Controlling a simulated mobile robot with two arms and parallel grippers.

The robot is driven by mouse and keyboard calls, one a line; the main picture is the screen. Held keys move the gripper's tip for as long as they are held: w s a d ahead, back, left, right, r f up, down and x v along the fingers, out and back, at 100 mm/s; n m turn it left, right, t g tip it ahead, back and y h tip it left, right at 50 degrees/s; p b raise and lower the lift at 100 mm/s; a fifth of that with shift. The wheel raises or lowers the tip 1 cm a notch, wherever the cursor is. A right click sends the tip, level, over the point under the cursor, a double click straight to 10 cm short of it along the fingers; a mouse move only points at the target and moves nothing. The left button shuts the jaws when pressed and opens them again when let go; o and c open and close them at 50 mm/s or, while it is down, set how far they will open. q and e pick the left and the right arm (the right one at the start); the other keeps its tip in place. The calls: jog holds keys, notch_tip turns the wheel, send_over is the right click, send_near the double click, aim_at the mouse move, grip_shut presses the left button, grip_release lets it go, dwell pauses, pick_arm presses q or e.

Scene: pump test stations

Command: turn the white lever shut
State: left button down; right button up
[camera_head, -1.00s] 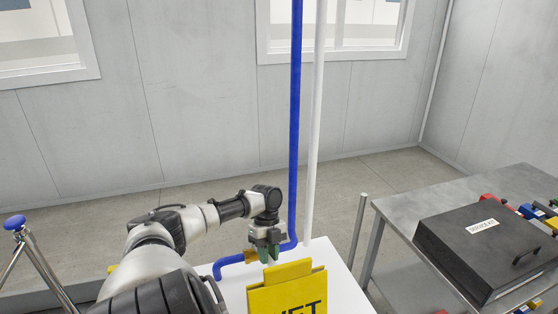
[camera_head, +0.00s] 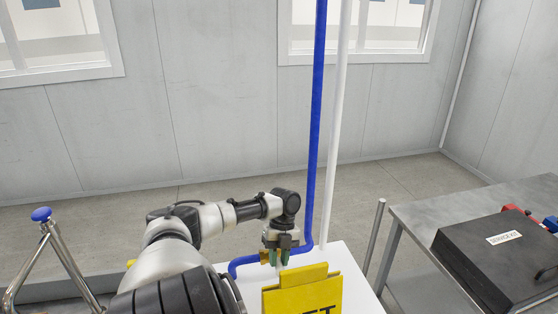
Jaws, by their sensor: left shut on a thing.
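My left gripper (camera_head: 280,256) points down at the blue pipe's low bend, behind a yellow sign. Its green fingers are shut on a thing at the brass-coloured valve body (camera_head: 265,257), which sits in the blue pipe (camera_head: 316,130). What they hold is mostly hidden by the fingers; it appears to be the valve's lever. No white lever shows clearly, so I cannot tell its angle. My right gripper is not in view.
The yellow sign (camera_head: 300,296) stands on the white surface (camera_head: 352,284) just in front of the gripper. A white pipe (camera_head: 338,130) rises beside the blue one. On the right, a grey table (camera_head: 425,212) bears a black case (camera_head: 490,270). A blue-topped metal stand (camera_head: 42,215) is at left.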

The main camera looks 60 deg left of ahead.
pick_arm(q)
jog(key=c, duration=1)
grip_release()
jog(key=shift+o, duration=0.2)
jog(key=shift+a+r, duration=0.1)
jog(key=shift+r, duration=0.05)
jog(key=b+v, duration=0.3)
jog(key=v, duration=0.7)
jog(key=shift+r+b, duration=0.25)
jog(key=shift+b, duration=0.1)
jog(key=shift+w, duration=0.1)
